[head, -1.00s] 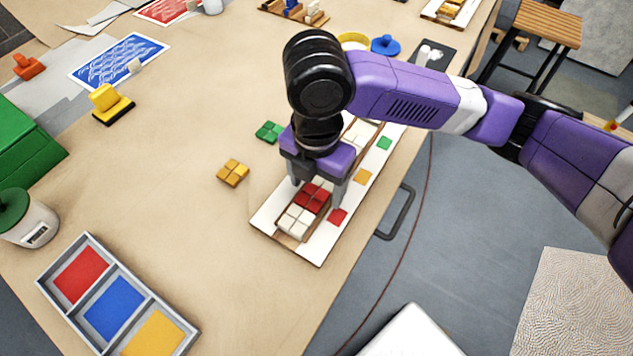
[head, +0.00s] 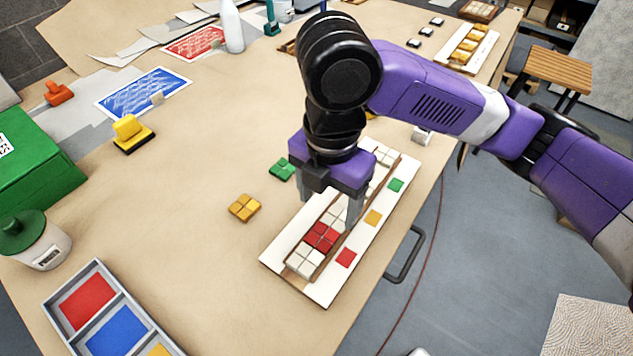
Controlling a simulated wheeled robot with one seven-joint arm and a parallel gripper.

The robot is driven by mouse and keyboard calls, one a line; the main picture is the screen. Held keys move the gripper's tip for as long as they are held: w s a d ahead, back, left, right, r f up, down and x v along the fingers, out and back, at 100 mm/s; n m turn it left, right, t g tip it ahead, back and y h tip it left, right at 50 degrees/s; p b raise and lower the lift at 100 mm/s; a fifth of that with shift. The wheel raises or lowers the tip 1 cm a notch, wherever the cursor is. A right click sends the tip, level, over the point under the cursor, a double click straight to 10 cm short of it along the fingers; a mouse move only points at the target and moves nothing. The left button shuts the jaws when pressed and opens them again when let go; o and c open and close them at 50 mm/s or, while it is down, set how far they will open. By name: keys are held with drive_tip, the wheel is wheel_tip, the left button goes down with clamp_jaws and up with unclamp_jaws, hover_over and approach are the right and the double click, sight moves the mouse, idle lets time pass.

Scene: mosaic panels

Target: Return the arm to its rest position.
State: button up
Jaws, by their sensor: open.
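My gripper (head: 333,208) is open, pointing down above the white mosaic panel (head: 322,291). No tile shows held between its fingers. Red tiles (head: 321,237) and white tiles (head: 303,260) sit in the panel's brown frame, below and in front of the fingers. More white tiles show just behind the red ones. My arm reaches in from the right and hides the middle of the panel.
Yellow tiles (head: 244,208) and green tiles (head: 282,169) lie left of the panel. A grey tray (head: 54,300) with coloured compartments is at the front left. A green box (head: 40,165), a lidded jar (head: 45,256) and a yellow-handled tool (head: 131,133) stand left. A handle (head: 408,262) juts from the table's right edge.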

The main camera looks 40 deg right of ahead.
drive_tip(key=w+a+r+m+t+y, duration=0.5)
drive_tip(key=w+a+r+t+y, duration=0.3)
drive_tip(key=w+a+r, duration=0.5)
wheel_tip(320, 180, up, 12)
drive_tip(key=w+r+m+t+y, duration=0.1)
drive_tip(key=w+m+t+y, duration=0.15)
drive_tip(key=m+t, duration=0.75)
drive_tip(key=s+d+f+m+t+h, duration=0.4)
drive_tip(key=s+d+f+m+h, duration=0.7)
drive_tip(key=d+f+m+h, duration=0.15)
drive_tip(key=s+f+n+g+y, duration=0.1)
drive_tip(key=s+f+n+g, duration=0.2)
drive_tip(key=s+f, duration=0.7)
drive_tip(key=s+f+n+g+y, duration=0.1)
drive_tip(key=s+f+n+g, duration=0.2)
drive_tip(key=s+f, duration=0.7)
drive_tip(key=s+a+g, duration=0.1)
drive_tip(key=s, duration=0.5)
